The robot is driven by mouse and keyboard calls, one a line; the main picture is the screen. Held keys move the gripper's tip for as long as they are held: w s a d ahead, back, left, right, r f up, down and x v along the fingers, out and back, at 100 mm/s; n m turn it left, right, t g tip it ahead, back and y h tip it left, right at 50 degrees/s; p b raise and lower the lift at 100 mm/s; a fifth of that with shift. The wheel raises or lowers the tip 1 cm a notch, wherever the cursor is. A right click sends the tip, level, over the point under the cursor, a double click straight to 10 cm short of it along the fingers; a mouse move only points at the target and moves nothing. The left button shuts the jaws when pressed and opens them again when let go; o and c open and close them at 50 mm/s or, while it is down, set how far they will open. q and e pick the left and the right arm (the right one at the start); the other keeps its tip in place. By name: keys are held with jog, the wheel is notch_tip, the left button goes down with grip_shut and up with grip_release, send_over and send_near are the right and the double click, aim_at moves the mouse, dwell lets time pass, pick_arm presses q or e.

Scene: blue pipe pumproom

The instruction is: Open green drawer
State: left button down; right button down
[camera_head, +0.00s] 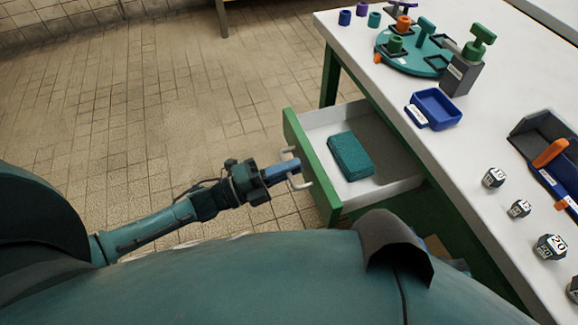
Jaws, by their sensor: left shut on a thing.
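The green drawer (312,168) is pulled out from under the white-topped table. Its front is green and its inside is white. A teal block (351,157) lies inside it. The drawer has a pale bar handle (296,183) on its front. My left gripper (288,170) reaches in from the left and is shut on this handle. The fingertips are partly hidden at the handle. My right gripper is not in view.
The white tabletop (478,150) holds a round teal fixture (408,62), a blue tray (436,108), a grey block with a green knob (461,76) and several numbered dice. Tiled floor (150,100) left of the drawer is clear.

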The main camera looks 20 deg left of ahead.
pick_arm(q)
jog(key=c, duration=1.9)
grip_release()
jog(key=v, duration=1.3)
jog(key=shift+a, duration=0.1)
